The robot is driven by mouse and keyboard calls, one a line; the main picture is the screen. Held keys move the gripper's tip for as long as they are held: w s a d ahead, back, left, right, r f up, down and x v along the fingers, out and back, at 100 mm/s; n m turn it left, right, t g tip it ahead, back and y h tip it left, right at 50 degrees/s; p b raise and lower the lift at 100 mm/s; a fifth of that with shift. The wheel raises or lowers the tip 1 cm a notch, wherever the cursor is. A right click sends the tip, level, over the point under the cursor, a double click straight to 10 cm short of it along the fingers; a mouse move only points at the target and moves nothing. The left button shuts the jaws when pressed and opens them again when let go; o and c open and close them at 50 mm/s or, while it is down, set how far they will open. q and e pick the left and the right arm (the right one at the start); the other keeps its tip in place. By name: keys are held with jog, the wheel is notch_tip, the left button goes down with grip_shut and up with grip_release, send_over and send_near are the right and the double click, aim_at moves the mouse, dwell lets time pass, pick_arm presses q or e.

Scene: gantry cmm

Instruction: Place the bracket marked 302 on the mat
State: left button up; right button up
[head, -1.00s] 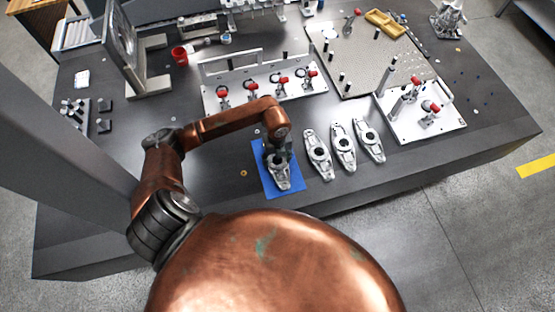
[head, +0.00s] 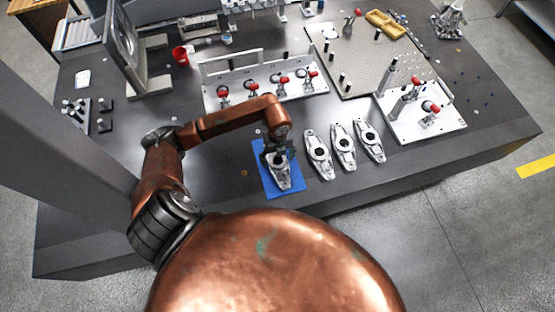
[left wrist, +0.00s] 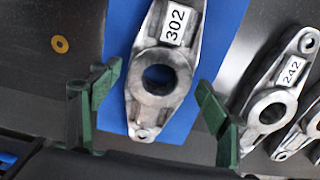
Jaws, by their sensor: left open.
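The bracket marked 302 (left wrist: 161,75) lies on the blue mat (left wrist: 120,28) in the left wrist view, its label facing up. In the head view the same bracket (head: 279,174) is on the mat (head: 293,186), partly hidden by my gripper. My left gripper (left wrist: 152,90) is open, its green fingers on either side of the bracket's lower part with gaps to it. In the head view the left gripper (head: 277,152) is above the far end of the bracket. My right gripper does not show.
A bracket marked 242 (left wrist: 270,105) lies right of the mat. A white fixture plate with red clamps (head: 264,89) is behind. A small brass ring (left wrist: 60,44) lies left of the mat.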

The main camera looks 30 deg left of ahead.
pick_arm(q)
notch_tip(320, 180, up, 11)
jog(key=p, duration=0.1)
